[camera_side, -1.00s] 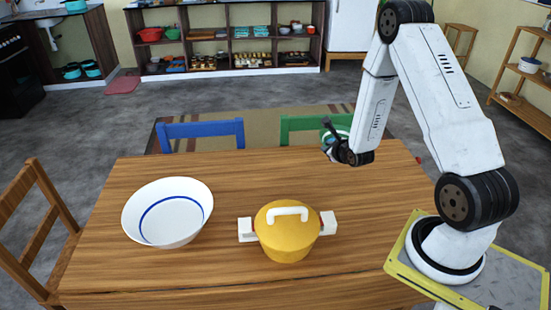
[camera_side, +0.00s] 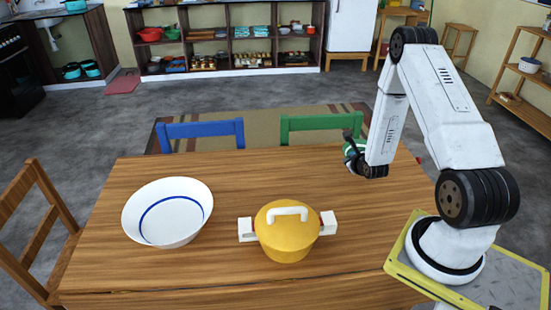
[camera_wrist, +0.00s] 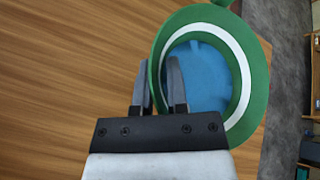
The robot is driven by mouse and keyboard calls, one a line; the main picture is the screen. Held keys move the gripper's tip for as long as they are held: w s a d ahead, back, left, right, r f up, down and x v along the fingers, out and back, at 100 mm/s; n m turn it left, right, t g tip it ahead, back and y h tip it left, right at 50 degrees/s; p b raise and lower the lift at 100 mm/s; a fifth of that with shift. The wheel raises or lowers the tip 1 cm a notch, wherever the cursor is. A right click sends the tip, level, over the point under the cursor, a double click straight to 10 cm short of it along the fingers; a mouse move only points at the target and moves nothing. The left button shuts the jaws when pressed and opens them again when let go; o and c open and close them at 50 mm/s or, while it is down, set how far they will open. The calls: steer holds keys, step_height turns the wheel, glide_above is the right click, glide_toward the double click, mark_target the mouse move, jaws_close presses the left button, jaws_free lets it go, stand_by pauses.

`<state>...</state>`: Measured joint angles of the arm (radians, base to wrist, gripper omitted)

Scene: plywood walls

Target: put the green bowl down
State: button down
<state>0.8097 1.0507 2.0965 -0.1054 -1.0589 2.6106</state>
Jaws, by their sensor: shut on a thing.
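The green bowl (camera_wrist: 254,62) has a white band and a blue inside. In the wrist view it is at the upper right, with its left rim between the fingers of my gripper (camera_wrist: 160,84). My gripper is shut on that rim. In the side view my gripper (camera_side: 350,140) is over the far right part of the wooden table (camera_side: 200,270). Only a small green and white part of the bowl (camera_side: 349,150) shows there, the rest hidden behind my gripper and wrist. I cannot tell whether the bowl touches the table.
A yellow pot (camera_side: 287,240) with a white lid handle and side handles stands at the table's front middle. A white bowl (camera_side: 168,226) with a blue ring stands at the left. Blue (camera_side: 203,131) and green (camera_side: 310,126) chairs line the far edge. The table between the pot and my gripper is clear.

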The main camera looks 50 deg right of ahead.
steer(key=shift+f, duration=1.35)
steer(key=shift+f, duration=1.75)
steer(key=shift+f, duration=0.1)
steer(key=c, duration=0.6)
jaws_free()
steer(key=v, duration=1.2)
